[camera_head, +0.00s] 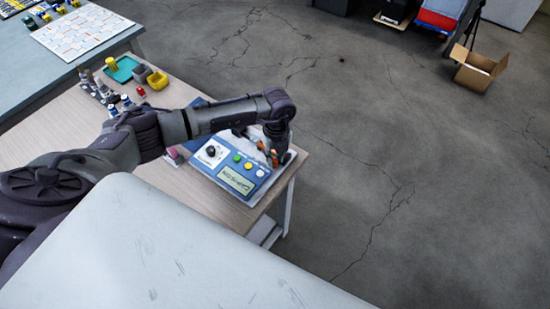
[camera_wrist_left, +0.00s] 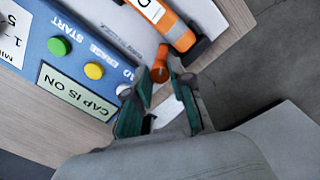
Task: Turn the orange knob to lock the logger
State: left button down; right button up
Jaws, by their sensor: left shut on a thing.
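The logger (camera_head: 226,171) is a blue-faced box with a black dial (camera_head: 211,151), green, yellow and white buttons and a display (camera_head: 237,181). It lies near the table's right edge. My left gripper (camera_head: 272,151) reaches down over the logger's far right side. In the left wrist view its fingers (camera_wrist_left: 158,88) are closed on the orange knob (camera_wrist_left: 160,66), whose top shows between the tips. An orange device with a white label (camera_wrist_left: 163,22) lies beside the knob. My right gripper is not in view.
The wooden table (camera_head: 80,128) holds a teal tray (camera_head: 122,69), yellow and grey cups (camera_head: 157,80), and several small bottles (camera_head: 100,88) at the back left. A white surface (camera_head: 150,250) fills the foreground. The floor to the right is clear, with a cardboard box (camera_head: 477,71) far off.

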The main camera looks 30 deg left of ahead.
aim_at(276, 160)
pick_arm(q)
jog(key=m+b, duration=0.1)
jog(key=m, duration=0.2)
jog(key=shift+m+b, duration=0.95)
jog(key=shift+m, duration=0.65)
jog(key=shift+r, duration=0.1)
jog(key=shift+w, duration=0.1)
jog(key=c, duration=1)
grip_release()
notch_tip(276, 160, up, 12)
jog(key=shift+d, duration=0.15)
